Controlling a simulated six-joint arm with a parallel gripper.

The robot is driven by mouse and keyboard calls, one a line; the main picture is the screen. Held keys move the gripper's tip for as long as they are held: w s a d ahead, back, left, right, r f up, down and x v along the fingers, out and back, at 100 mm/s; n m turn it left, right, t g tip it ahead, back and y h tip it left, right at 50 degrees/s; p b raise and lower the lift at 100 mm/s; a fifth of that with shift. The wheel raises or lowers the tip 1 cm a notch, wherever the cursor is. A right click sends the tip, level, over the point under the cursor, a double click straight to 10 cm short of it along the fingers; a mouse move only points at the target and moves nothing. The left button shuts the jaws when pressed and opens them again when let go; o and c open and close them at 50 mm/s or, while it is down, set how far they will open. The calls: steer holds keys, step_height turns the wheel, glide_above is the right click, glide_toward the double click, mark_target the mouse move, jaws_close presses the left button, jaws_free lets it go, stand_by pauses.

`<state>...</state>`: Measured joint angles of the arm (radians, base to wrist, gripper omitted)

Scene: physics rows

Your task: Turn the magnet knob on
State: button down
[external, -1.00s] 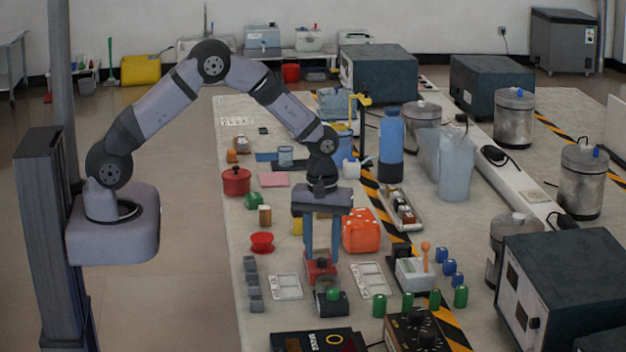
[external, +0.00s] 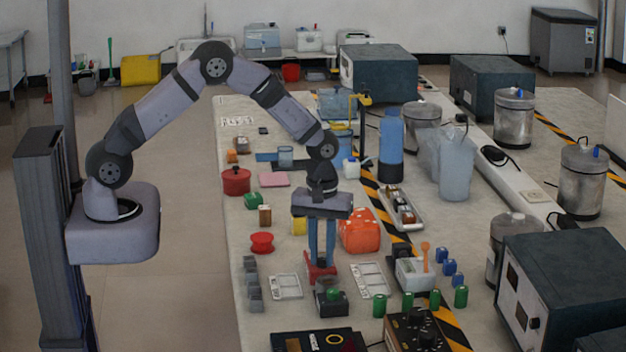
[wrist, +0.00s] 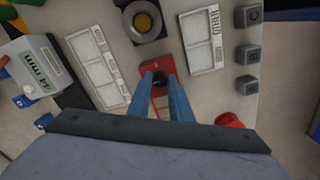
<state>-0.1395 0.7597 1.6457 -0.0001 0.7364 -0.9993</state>
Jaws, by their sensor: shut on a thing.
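The magnet knob is a small dark knob (wrist: 158,79) on a red base (wrist: 144,93). The red base (external: 318,271) also shows in the external view, on the bench between two pale panels. My gripper (external: 320,260) reaches straight down onto it. In the wrist view my gripper (wrist: 162,77) has its two blue fingers shut on the dark knob, one on each side. The fingers hide part of the knob, and its on or off marking cannot be read.
A red bowl (external: 262,242) and grey cubes (external: 253,280) lie to the left. An orange can (external: 360,231) and a grey lever box (external: 416,273) are to the right.

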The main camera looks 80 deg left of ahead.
steer(key=m, duration=0.8)
steer(key=shift+m, duration=0.3)
steer(key=m, duration=0.3)
steer(key=shift+m, duration=0.3)
steer(key=shift+w+m, duration=0.1)
steer(key=shift+m, duration=1.9)
steer(key=shift+r, duration=0.1)
steer(key=c, duration=1.6)
jaws_free()
